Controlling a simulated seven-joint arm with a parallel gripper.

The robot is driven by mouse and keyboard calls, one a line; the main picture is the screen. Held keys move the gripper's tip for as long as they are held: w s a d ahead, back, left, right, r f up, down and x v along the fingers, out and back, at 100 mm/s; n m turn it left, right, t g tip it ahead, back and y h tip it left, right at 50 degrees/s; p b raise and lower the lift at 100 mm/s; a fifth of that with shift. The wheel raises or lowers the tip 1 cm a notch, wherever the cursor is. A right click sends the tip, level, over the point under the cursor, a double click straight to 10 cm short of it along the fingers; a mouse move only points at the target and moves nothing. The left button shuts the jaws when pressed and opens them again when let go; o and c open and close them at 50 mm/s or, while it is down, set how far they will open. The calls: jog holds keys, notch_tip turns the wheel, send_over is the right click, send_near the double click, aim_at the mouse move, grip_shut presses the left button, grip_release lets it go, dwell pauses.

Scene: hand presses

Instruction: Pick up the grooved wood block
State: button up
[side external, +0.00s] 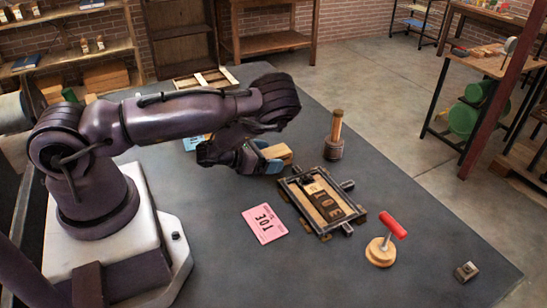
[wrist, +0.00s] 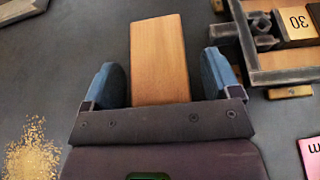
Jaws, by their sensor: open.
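The wood block (wrist: 158,50) is a plain light-brown bar in the wrist view; I cannot make out a groove on the face shown. My gripper (wrist: 160,82) is open, with one blue finger on each side of the block's near part and a visible gap on both sides. The block's far end reaches past the fingertips. In the side external view, the block (side external: 279,152) lies on the dark table beside my gripper (side external: 263,160), partly hidden by the blue finger.
A framed press bed (side external: 298,199) with letter blocks stands right of the block. A pink card (side external: 264,224), a dark cylinder with a wooden handle (side external: 335,140), a red-handled tool (side external: 384,245) and a small metal block (side external: 466,271) are around it. Golden grains (wrist: 32,152) lie left.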

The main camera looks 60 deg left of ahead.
jog(key=shift+c, duration=0.5)
jog(key=c, duration=1)
jog(key=shift+o, duration=0.2)
jog(key=shift+r, duration=0.15)
